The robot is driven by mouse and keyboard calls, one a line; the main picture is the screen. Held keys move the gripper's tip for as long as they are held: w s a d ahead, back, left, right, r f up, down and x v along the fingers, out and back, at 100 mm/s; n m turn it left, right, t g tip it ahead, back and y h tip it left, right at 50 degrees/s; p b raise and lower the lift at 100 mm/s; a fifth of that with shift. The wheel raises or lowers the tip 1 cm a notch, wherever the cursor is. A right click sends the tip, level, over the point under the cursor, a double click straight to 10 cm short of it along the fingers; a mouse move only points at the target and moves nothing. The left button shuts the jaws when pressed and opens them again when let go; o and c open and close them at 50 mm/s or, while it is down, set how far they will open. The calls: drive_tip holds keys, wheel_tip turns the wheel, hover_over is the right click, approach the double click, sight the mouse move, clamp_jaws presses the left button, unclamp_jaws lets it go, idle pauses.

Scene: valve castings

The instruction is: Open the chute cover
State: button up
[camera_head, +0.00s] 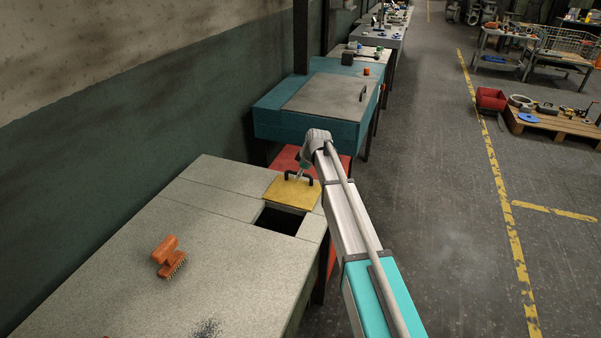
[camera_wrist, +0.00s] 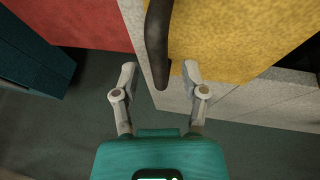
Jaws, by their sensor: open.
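The chute cover (camera_head: 291,196) is a yellow plate with a black handle on the bench top. A dark square opening (camera_head: 281,221) shows in front of it, so the cover does not lie over that part. My gripper (camera_head: 300,173) is at the handle, partly hidden by my arm in the head view. In the wrist view my gripper (camera_wrist: 159,73) is open, with a finger on each side of the end of the black handle (camera_wrist: 157,42). The yellow cover (camera_wrist: 230,40) fills the upper right there. I cannot tell whether a finger touches the handle.
An orange brush (camera_head: 168,256) lies on the grey bench (camera_head: 110,270), left of the opening. A red surface (camera_head: 286,160) and a teal cabinet (camera_head: 270,120) stand beyond the bench. The wall runs along the left. The floor right of my arm is clear up to a pallet (camera_head: 560,122).

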hover_over(290, 202)
drive_tip(key=shift+s, duration=0.1)
drive_tip(key=shift+s+d+r+p, duration=0.1)
drive_tip(key=shift+s+r+p, duration=0.3)
drive_tip(key=shift+r+p, duration=0.35)
drive_tip(key=p+v, duration=1.1)
drive_tip(key=v, duration=0.1)
drive_tip(key=s+d+f+m+g+h+b, duration=0.1)
drive_tip(key=s+d+f+m+b, duration=0.1)
drive_tip(key=s+d, duration=0.3)
drive_tip(key=s+d+f+m+h+b, duration=0.1)
drive_tip(key=s+d+f+m+b, duration=0.2)
drive_tip(key=s, duration=0.4)
drive_tip(key=d+f+m, duration=0.1)
drive_tip(key=d+m, duration=0.1)
drive_tip(key=shift+s+f+m+g, duration=0.25)
drive_tip(key=shift+m+g, duration=0.05)
drive_tip(key=shift+g, duration=0.1)
drive_tip(key=shift+d, duration=0.1)
